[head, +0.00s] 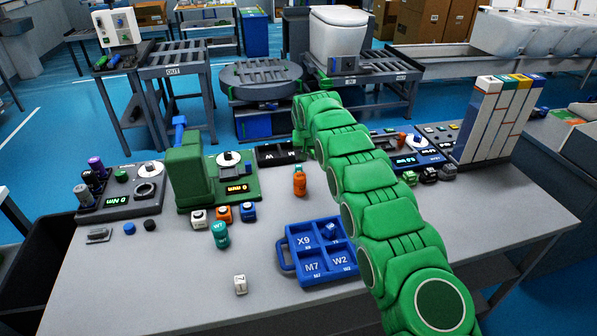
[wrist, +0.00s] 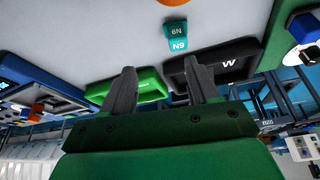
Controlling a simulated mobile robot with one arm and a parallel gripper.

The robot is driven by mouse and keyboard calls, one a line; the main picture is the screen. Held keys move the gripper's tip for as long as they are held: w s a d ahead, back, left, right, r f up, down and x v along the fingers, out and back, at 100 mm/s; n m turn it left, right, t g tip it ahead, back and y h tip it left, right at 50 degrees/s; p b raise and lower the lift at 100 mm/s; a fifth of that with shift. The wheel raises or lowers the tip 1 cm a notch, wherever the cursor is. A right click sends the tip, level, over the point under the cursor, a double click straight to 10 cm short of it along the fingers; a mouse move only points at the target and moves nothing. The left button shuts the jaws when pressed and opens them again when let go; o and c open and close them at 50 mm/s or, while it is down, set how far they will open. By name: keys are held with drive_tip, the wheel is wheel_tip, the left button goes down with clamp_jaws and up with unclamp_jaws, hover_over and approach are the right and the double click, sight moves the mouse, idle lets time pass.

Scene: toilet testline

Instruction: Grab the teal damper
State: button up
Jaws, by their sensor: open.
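A small teal piece (wrist: 177,38) marked N9 lies beyond my fingertips in the wrist view, near a black tray marked W (wrist: 226,62). In the head view a teal, rounded piece with white lettering (head: 220,235) stands on the grey table, in front of the orange and blue knobs. I cannot tell whether the two views show the same teal piece. My gripper (wrist: 162,78) is open, its two grey fingers apart with nothing between them. In the head view it is mostly hidden at the end of my green arm, above the back of the table.
A blue compartment tray (head: 283,258) is near the front, and a green machine (head: 185,172) stands left. A tall white binder-like rack (head: 487,120) is at right. The table's front left is fairly clear.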

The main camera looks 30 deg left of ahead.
sight(299, 166)
drive_tip(key=shift+w+a+f, duration=0.2)
drive_tip(key=shift+a+f, duration=0.5)
drive_tip(key=shift+f, duration=0.7)
drive_tip(key=shift+w+a+f, duration=0.15)
drive_tip(key=shift+a+f, duration=0.5)
drive_tip(key=shift+f, duration=0.7)
drive_tip(key=shift+w+a+f, duration=0.2)
drive_tip(key=shift+a+f, duration=0.5)
drive_tip(key=shift+f, duration=0.7)
drive_tip(key=shift+w+f, duration=0.2)
drive_tip(key=shift+c, duration=0.4)
drive_tip(key=c, duration=1)
